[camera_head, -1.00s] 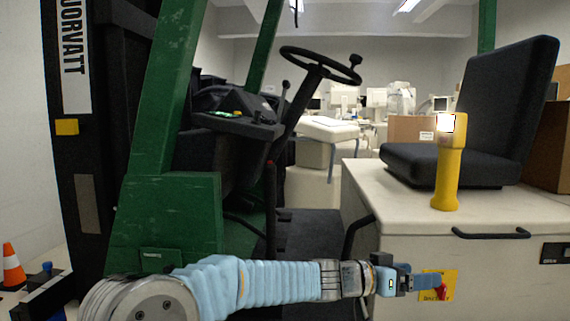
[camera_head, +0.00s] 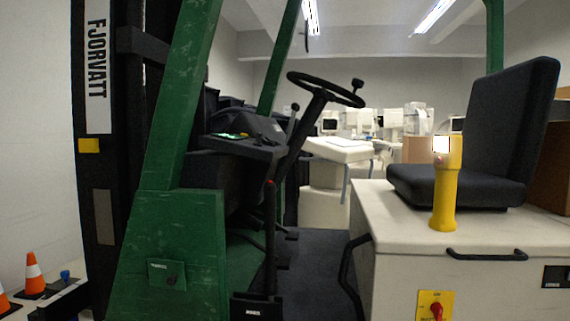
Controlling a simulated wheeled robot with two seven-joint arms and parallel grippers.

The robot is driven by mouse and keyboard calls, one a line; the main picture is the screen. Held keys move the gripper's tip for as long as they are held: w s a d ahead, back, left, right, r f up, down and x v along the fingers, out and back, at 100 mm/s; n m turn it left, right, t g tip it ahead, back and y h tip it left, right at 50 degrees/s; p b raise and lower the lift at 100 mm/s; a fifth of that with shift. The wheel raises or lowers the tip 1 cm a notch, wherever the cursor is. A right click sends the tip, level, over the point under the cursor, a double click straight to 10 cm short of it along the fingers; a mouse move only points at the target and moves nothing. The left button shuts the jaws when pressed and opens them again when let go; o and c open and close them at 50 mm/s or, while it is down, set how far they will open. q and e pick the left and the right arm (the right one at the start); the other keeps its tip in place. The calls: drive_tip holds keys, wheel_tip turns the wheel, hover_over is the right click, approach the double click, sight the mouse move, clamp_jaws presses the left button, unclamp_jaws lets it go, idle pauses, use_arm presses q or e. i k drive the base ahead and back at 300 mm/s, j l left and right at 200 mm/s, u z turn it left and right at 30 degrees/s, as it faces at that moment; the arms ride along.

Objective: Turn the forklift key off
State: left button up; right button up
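A red key-like knob (camera_head: 437,312) sits on a yellow plate (camera_head: 425,301) on the front face of the forklift's cream body, at the bottom right. The lower part of the plate is cut off by the frame edge, and I cannot tell whether the knob's position means on or off. Nothing touches the visible part of the knob. Neither of my grippers is in view.
The black seat (camera_head: 498,130) and a lit yellow beacon (camera_head: 446,185) stand on the cream body (camera_head: 405,265). A black handle (camera_head: 487,254) juts from its front. The green frame (camera_head: 170,240) and steering wheel (camera_head: 325,90) are left of it. Orange cones (camera_head: 33,272) stand far left.

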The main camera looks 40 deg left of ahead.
sight(258, 142)
drive_tip(key=i+l+u, duration=0.15)
drive_tip(key=l+u, duration=0.2)
drive_tip(key=i+l+u, duration=0.1)
drive_tip(key=u, duration=0.3)
drive_tip(key=l+u, duration=0.35)
drive_tip(key=i+j+u, duration=0.1)
drive_tip(key=u, duration=0.25)
drive_tip(key=i+u, duration=0.2)
drive_tip(key=u, duration=0.15)
drive_tip(key=i+u, duration=0.2)
drive_tip(key=u, duration=0.15)
